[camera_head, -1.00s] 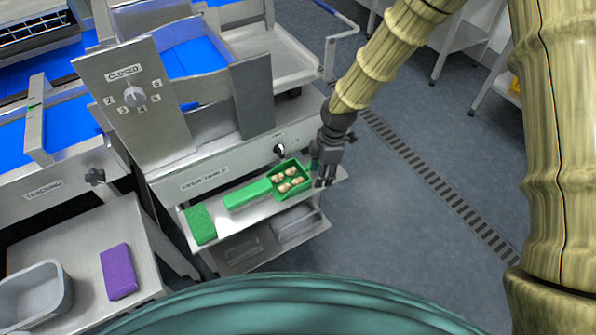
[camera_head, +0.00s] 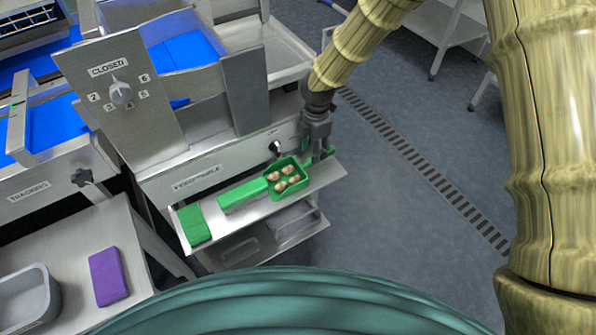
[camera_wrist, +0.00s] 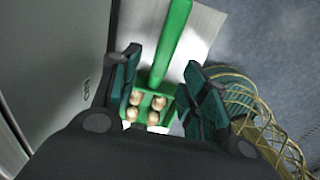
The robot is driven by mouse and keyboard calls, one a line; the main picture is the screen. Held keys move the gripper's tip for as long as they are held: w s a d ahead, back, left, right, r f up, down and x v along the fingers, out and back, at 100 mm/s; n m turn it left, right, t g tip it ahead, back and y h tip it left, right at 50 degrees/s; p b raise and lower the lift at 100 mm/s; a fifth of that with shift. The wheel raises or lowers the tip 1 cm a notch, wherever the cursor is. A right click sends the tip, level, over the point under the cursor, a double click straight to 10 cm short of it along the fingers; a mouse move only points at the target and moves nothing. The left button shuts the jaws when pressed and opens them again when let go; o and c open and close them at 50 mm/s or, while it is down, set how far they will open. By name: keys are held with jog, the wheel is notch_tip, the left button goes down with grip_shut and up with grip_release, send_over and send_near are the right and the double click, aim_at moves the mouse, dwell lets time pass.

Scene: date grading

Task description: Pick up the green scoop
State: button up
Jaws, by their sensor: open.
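The green scoop (camera_head: 243,194) lies on the narrow metal shelf, its handle pointing left. Its box-shaped pan holds several small pale brown pieces. My gripper (camera_head: 319,156) is open and empty just beyond the right end of the pan. In the wrist view, the scoop handle (camera_wrist: 172,42) runs up the picture and the pan sits low between my two fingers (camera_wrist: 163,62). I cannot tell the height of the fingertips above the scoop. The pan's near edge is partly hidden by my gripper's body in that view.
The metal shelf (camera_head: 322,178) also holds a flat green block (camera_head: 194,224) at its left. Clear trays stand on a lower shelf. The machine panel (camera_head: 190,180) rises close behind the scoop. A purple block (camera_head: 107,277) and grey tub (camera_head: 27,296) are at left.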

aim_at(301, 168)
jog(key=f, duration=0.4)
jog(key=shift+w+d+f+p, duration=0.1)
jog(key=shift+d+f+p, duration=0.1)
jog(key=shift+f+p, duration=0.15)
jog(key=shift+c, duration=0.2)
grip_shut()
